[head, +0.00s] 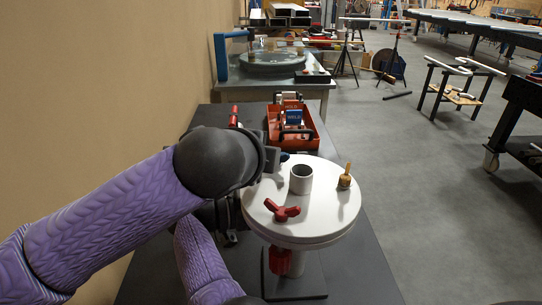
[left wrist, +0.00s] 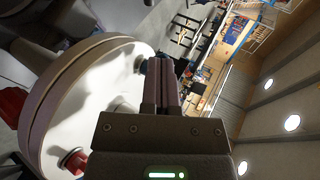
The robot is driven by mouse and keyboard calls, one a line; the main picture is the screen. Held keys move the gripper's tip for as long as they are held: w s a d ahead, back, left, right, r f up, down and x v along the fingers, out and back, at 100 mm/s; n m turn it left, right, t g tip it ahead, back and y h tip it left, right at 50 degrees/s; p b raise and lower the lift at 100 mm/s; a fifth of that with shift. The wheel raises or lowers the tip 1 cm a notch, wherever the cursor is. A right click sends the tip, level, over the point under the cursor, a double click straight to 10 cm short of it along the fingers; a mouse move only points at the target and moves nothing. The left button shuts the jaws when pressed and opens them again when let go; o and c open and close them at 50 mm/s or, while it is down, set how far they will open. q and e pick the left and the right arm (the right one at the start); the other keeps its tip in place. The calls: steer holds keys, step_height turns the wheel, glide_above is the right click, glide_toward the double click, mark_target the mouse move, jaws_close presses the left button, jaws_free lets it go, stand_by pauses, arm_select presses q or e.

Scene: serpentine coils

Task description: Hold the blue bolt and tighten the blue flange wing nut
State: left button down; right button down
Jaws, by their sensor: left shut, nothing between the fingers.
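A round pale double flange (head: 325,215) stands on a post. A small blue part (head: 284,157), likely the blue wing nut, shows at its far left edge, mostly hidden by my left gripper (head: 272,160). In the left wrist view the blue part (left wrist: 141,65) sits at the flange rim (left wrist: 45,115), just left of my left fingertips (left wrist: 161,62). Those fingers are closed together and empty, beside the blue part. I cannot tell if they touch it. The blue bolt is not distinguishable. Dark parts, probably my right gripper (head: 228,232), show at the flange's left underside; its fingers are unclear.
A red wing nut (head: 282,210) lies on the flange's near side, with a red part (head: 280,260) below it. A short pipe (head: 300,180) and a brass-coloured piece (head: 345,178) stand on top. A red toolbox (head: 310,138) is behind. The dark tabletop (head: 355,265) is clear at right.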

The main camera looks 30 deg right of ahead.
arm_select(q)
steer(key=shift+w+m+g+h, duration=0.3)
steer(key=shift+m+g+h, duration=0.1)
steer(key=shift+m, duration=0.1)
steer(key=shift+w+d, duration=0.1)
steer(key=shift+w, duration=0.3)
steer(key=shift+w+d+m+g+h, duration=0.4)
steer(key=shift+w+d+m+g, duration=0.2)
steer(key=shift+w+m+g, duration=0.15)
steer(key=shift+s, duration=0.15)
stand_by(0.6)
